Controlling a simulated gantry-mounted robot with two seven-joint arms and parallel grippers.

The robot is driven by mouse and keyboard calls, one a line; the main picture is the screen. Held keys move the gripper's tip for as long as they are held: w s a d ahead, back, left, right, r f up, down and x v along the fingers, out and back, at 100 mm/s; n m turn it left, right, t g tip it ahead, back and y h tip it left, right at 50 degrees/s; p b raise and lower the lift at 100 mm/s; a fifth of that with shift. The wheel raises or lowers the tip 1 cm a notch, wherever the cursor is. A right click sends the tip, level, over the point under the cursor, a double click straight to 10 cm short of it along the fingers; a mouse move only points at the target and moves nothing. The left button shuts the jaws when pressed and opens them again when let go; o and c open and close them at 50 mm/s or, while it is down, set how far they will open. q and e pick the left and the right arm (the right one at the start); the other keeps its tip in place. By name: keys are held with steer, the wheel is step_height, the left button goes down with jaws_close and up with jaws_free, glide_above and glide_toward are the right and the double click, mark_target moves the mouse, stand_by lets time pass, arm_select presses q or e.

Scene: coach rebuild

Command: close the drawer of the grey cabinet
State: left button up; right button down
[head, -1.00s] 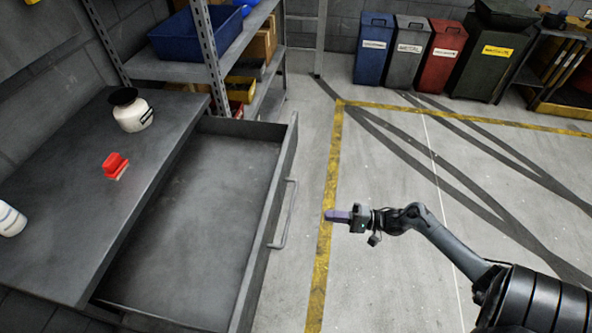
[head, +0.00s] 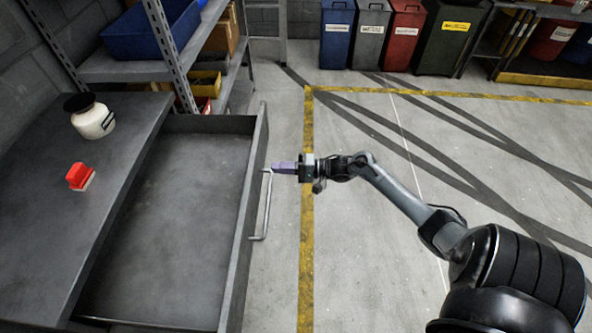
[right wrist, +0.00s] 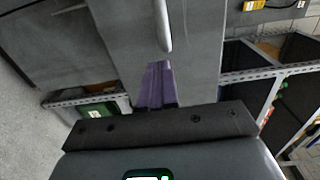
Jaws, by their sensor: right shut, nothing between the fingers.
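The grey cabinet (head: 45,235) stands at the left in the head view. Its drawer (head: 185,215) is pulled far out to the right and looks empty. The bar handle (head: 266,215) is on the drawer's front panel and also shows in the right wrist view (right wrist: 162,25). My right gripper (head: 275,168) is shut and empty, its purple fingers pointing left at the far end of the handle. In the right wrist view the fingertips (right wrist: 158,68) are at the end of the handle bar; I cannot tell whether they touch it. My left gripper is not in view.
A white jar with a black lid (head: 90,115) and a red object (head: 80,176) stand on the cabinet top. A metal shelf (head: 130,68) with a blue bin (head: 150,30) is behind the drawer. Open floor (head: 370,260) lies to the right, with several waste bins at the back.

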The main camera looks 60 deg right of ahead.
mark_target(260, 167)
steer(key=shift+b+x, duration=0.4)
steer(key=shift+x, duration=1.25)
